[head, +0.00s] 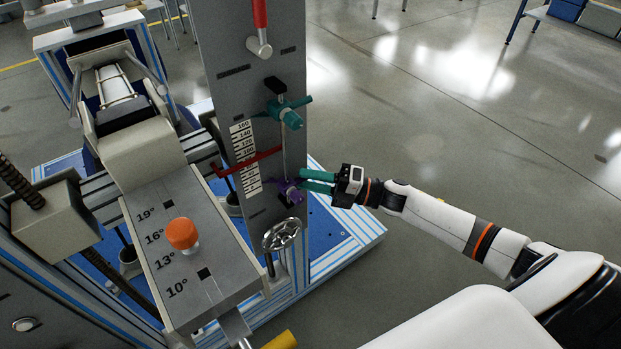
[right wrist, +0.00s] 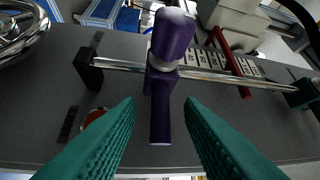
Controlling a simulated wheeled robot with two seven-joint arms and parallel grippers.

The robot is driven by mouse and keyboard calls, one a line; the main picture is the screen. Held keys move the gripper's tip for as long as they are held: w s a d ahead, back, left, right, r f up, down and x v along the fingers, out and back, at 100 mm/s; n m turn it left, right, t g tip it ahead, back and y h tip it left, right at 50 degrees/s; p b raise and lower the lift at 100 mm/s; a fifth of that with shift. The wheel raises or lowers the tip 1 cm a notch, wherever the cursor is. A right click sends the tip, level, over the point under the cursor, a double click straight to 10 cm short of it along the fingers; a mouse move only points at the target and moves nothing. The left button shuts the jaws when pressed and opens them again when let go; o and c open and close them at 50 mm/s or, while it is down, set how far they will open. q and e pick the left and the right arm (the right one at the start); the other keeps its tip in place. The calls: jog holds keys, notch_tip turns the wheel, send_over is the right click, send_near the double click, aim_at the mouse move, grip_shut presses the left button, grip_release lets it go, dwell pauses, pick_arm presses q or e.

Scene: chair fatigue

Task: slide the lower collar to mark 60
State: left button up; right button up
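The lower collar (head: 290,192) is purple and sits on a thin vertical rod on the grey column, beside the lower part of the number scale (head: 246,158). Its exact mark is too small to read. In the right wrist view the collar shows a purple knob (right wrist: 173,35) and a dark purple tab (right wrist: 161,118). My right gripper (head: 302,180) has teal fingers and is right beside the collar. In the right wrist view the fingers (right wrist: 160,106) are open, one on each side of the tab, with gaps visible. My left gripper is not in view.
A teal upper collar (head: 287,116) sits higher on the rod. A red bar (head: 246,162) crosses the scale just above the lower collar. A handwheel (head: 282,235) is below, and a red-handled lever (head: 259,30) is above.

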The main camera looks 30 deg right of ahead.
jog(key=shift+w+a, duration=0.1)
grip_shut()
notch_tip(320, 180, up, 5)
jog(key=p, duration=0.3)
grip_release()
dwell(0.4)
